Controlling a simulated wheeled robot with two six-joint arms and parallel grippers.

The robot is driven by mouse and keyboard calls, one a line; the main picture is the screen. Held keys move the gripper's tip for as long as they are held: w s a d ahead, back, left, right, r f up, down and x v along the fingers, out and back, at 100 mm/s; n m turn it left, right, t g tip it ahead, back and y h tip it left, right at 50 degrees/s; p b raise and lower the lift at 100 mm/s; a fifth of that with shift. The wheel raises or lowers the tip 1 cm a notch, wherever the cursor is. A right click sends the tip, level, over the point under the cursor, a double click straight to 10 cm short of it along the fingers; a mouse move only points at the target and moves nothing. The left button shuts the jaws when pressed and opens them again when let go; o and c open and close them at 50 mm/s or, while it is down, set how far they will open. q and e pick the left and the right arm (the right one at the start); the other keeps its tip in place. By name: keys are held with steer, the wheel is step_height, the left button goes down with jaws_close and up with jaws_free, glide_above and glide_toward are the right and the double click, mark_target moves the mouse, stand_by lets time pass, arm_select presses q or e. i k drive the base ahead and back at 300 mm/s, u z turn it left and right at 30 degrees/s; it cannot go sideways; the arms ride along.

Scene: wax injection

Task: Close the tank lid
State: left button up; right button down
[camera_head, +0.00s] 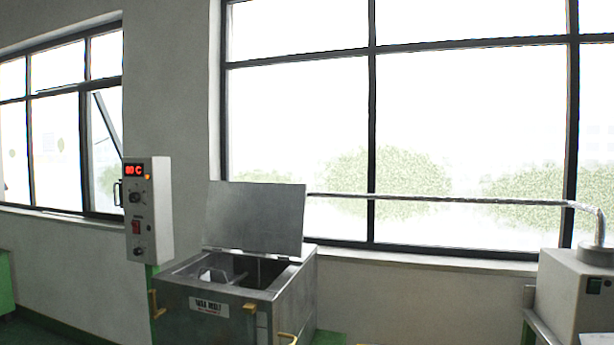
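The metal tank (175,287) stands at the lower middle, a box with an open top. Its flat grey lid (254,217) stands raised and near upright at the back edge, leaning slightly back. Inside the opening is a divider, with a pale piece in the left part that I cannot identify. A label and yellow handles (250,308) show on the tank's front. Neither of my grippers is in view.
A control box (148,212) with a red display reading about 80 °C stands left of the tank. A metal pipe (440,198) runs behind to a white machine (572,290) at the right. Large windows and a sill (430,258) lie behind. Space between tank and machine looks free.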

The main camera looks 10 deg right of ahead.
mark_target(267, 217)
steer(key=z, duration=0.35)
steer(key=k, duration=0.2)
steer(key=u, duration=1.3)
steer(key=i, duration=1.45)
steer(key=z, duration=0.8)
steer(key=i, duration=0.65)
steer(key=z, duration=0.65)
